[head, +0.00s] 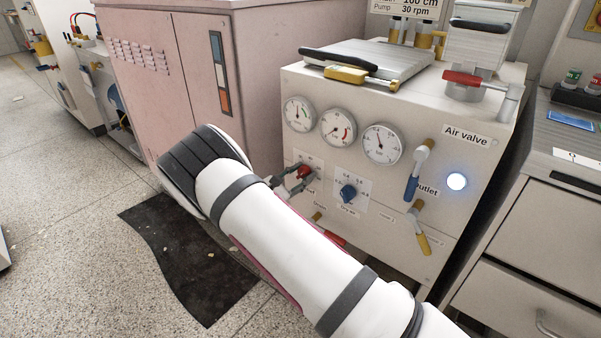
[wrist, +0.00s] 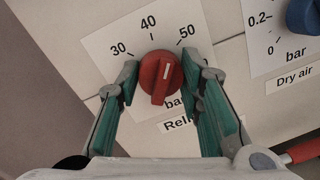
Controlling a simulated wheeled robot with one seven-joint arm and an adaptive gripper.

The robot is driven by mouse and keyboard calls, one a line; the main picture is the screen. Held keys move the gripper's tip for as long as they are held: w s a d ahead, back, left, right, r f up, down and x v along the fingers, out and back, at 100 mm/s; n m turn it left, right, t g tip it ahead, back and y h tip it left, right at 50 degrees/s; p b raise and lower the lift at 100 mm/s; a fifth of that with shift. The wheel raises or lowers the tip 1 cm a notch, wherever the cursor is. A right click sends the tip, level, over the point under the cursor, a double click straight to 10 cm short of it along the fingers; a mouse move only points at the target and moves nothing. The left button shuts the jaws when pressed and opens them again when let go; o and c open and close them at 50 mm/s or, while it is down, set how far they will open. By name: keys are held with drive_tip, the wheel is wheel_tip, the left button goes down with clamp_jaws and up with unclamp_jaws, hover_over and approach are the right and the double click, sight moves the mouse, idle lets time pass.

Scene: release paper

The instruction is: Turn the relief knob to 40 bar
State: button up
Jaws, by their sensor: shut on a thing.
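The red relief knob (wrist: 160,77) sits on a white scale plate (wrist: 110,42) marked 30, 40 and 50 bar in the wrist view. Its white mark points nearly straight up, seemingly a little right of the 40 tick. The label below is partly hidden and reads "Rel". My gripper (wrist: 160,82) is shut on the knob, with one green-padded finger on each side. In the head view, the red knob (head: 304,171) shows on the cabinet front at my gripper (head: 296,180), partly hidden by the fingers.
The blue dry air knob (wrist: 304,17) is close on the right; it also shows in the head view (head: 348,193). Several gauges (head: 338,127) sit above. The blue outlet valve handle (head: 412,187) and a yellow handle (head: 423,243) stick out at right. A pink cabinet (head: 165,70) stands left.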

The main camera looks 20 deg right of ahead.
drive_tip(key=n+p, duration=0.1)
drive_tip(key=n, duration=0.4)
drive_tip(key=shift+t, duration=0.4)
drive_tip(key=shift+f+n, duration=0.1)
drive_tip(key=shift+n, duration=0.2)
drive_tip(key=o, duration=1.2)
drive_tip(key=shift+c, duration=0.2)
drive_tip(key=shift+a, duration=0.1)
drive_tip(key=v, duration=1.2)
